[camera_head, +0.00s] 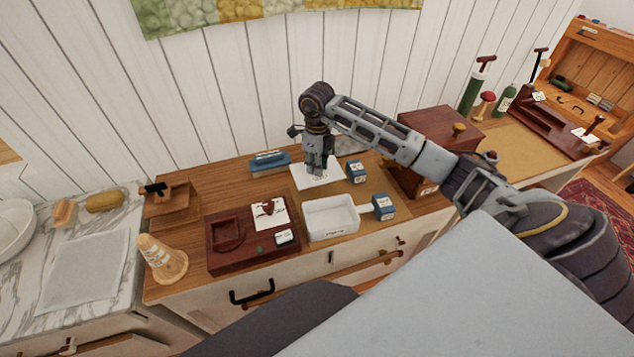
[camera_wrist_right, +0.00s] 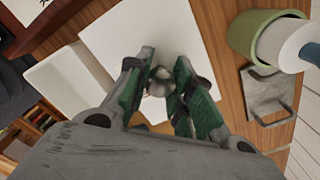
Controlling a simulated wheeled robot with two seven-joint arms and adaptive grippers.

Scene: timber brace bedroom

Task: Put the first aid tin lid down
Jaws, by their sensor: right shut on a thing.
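The first aid tin lid is a flat white square panel (camera_head: 311,181) on or just above the wooden cabinet top, behind the open white tin (camera_head: 332,234). In the right wrist view the lid (camera_wrist_right: 130,45) has a round metal knob (camera_wrist_right: 160,82) in its middle. My right gripper (camera_head: 318,170) points down over the lid. In the wrist view its green-padded fingers (camera_wrist_right: 160,88) are shut on the knob. I cannot tell whether the lid touches the surface. The tin stands open and looks empty. My left gripper is out of view.
Two blue boxes (camera_head: 384,207) stand right of the tin and lid. A dark red tray (camera_head: 225,262) is at left, a blue item (camera_head: 268,161) behind. A green cup (camera_wrist_right: 250,35) and metal bracket (camera_wrist_right: 272,95) lie close beside the lid. A red-brown chest (camera_head: 440,127) stands at right.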

